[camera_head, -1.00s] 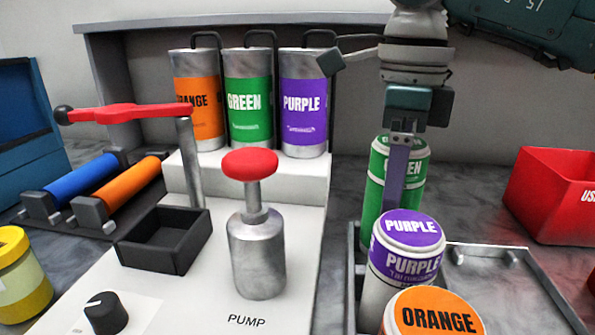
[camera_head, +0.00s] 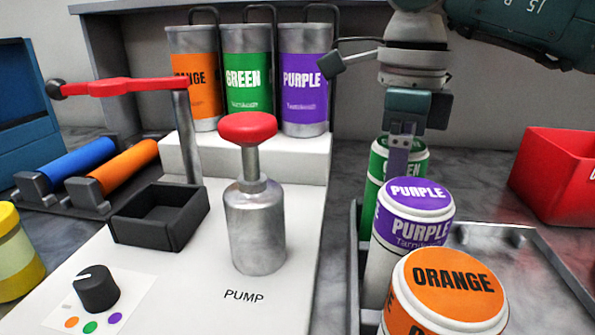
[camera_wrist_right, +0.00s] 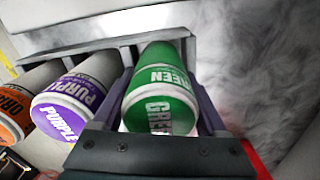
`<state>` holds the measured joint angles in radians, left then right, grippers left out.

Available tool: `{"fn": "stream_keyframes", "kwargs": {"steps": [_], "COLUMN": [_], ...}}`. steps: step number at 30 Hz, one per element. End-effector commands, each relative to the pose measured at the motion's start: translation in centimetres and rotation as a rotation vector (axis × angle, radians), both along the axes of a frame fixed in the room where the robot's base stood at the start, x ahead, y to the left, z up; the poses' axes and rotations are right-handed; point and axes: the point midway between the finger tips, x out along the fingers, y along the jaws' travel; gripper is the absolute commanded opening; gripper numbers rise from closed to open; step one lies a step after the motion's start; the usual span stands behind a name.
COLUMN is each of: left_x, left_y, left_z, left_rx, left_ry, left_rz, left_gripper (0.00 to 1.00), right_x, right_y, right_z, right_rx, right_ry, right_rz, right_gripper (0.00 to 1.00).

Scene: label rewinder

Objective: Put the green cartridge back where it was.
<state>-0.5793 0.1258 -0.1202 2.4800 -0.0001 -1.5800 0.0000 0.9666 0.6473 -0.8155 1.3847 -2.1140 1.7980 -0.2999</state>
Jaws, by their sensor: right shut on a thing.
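The green cartridge (camera_head: 377,186) is upright at the back of a row in the grey tray (camera_head: 352,290), behind the purple cartridge (camera_head: 402,228) and the orange cartridge (camera_head: 450,290). My right gripper (camera_head: 398,165) comes down from above and is shut on it. In the right wrist view the green cartridge (camera_wrist_right: 160,100) lies between the two fingers, in line with the purple cartridge (camera_wrist_right: 75,100) and orange cartridge (camera_wrist_right: 15,108). Its bottom is hidden, so I cannot tell whether it rests on the tray. My left gripper is out of view.
Orange, green and purple canisters (camera_head: 248,75) stand on a white step at the back. The pump (camera_head: 255,225), with a red knob, and a black open box (camera_head: 160,215) stand left of the tray. A red bin (camera_head: 560,175) is at the right. The tray's right side is clear.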

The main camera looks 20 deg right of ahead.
Motion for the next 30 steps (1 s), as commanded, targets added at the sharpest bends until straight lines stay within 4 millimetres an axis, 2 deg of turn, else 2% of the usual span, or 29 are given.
{"fn": "stream_keyframes", "kwargs": {"steps": [10, 11, 16, 17, 25, 30], "left_x": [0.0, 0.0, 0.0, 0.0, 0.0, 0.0], "left_y": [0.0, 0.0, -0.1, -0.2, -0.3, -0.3], "left_z": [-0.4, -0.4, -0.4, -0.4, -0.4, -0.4], "left_rx": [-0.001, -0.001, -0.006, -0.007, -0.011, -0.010], "left_ry": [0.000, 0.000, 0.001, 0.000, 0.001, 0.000], "left_rz": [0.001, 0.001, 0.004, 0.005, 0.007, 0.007], "left_gripper": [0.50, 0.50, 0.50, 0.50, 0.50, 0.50], "right_x": [0.1, 0.1, 0.0, 0.0, 0.0, 0.1], "right_y": [0.0, 0.0, 0.0, 0.0, 0.0, 0.0], "right_z": [-0.5, -0.4, -0.4, -0.4, -0.3, 2.0], "right_rx": [0.001, 0.001, 0.000, 0.000, -0.001, -0.001], "right_ry": [-0.002, -0.002, -0.001, -0.001, 0.001, -0.005], "right_rz": [-0.001, -0.001, -0.001, 0.000, 0.000, 0.000], "right_gripper": [0.00, 0.78, 0.97, 1.00, 1.00, 1.00]}}
